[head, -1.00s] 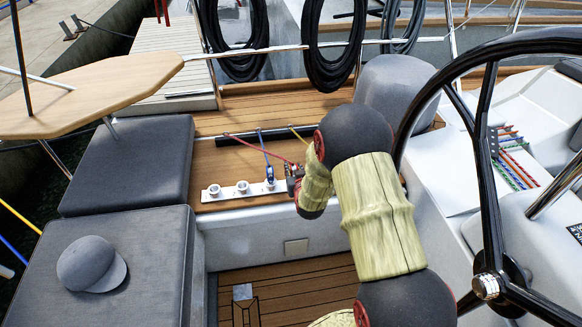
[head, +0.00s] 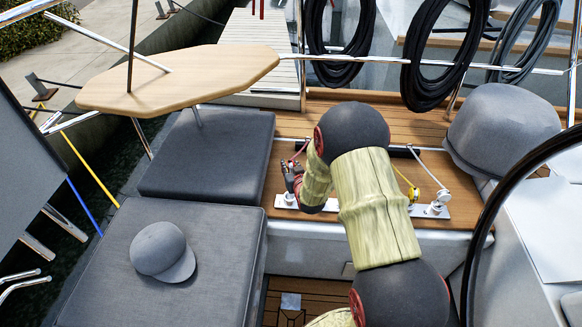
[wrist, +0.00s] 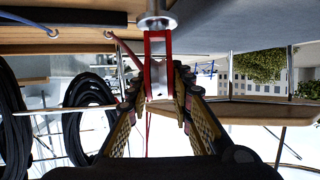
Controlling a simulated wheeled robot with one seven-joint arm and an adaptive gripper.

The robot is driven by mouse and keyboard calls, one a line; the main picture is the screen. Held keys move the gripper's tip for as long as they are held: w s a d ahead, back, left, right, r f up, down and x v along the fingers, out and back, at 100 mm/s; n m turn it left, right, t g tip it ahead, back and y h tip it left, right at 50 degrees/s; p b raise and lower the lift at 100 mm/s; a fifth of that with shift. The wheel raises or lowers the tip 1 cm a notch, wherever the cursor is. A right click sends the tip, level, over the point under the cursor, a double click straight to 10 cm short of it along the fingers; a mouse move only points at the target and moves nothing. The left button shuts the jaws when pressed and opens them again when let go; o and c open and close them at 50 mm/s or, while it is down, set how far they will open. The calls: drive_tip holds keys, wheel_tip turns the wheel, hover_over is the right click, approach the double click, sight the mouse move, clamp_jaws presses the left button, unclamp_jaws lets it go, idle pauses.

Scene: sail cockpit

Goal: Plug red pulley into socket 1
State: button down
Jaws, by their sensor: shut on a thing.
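The red pulley (wrist: 147,68) shows in the wrist view as a red frame between the fingers of my gripper (wrist: 162,103), which is shut on it. A silver round metal fitting (wrist: 155,20) meets the pulley's frame at the top of the wrist view; I cannot tell whether the pulley is seated in a socket. In the head view my gripper (head: 291,176) is at the left end of the white socket rail (head: 284,203). The gripper and arm hide the sockets there and the middle of the rail. A yellow pulley (head: 413,194) shows farther right on the rail.
A red rope (head: 301,150) runs near my gripper. A wooden table (head: 185,78) overhangs the grey cushions (head: 207,155) to the left. A grey cap (head: 160,250) lies on the front cushion. The black steering wheel (head: 490,215) is at right. Black rope coils (head: 340,42) hang behind.

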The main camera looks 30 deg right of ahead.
drive_tip(key=shift+w+a, duration=0.1)
drive_tip(key=shift+w, duration=0.05)
drive_tip(key=shift+f+b, duration=1.6)
drive_tip(key=shift+f, duration=1.25)
drive_tip(key=shift+b, duration=0.4)
drive_tip(key=shift+f+b, duration=2.1)
drive_tip(key=shift+f, duration=0.45)
drive_tip(key=c, duration=1.5)
unclamp_jaws()
drive_tip(key=shift+s, duration=0.3)
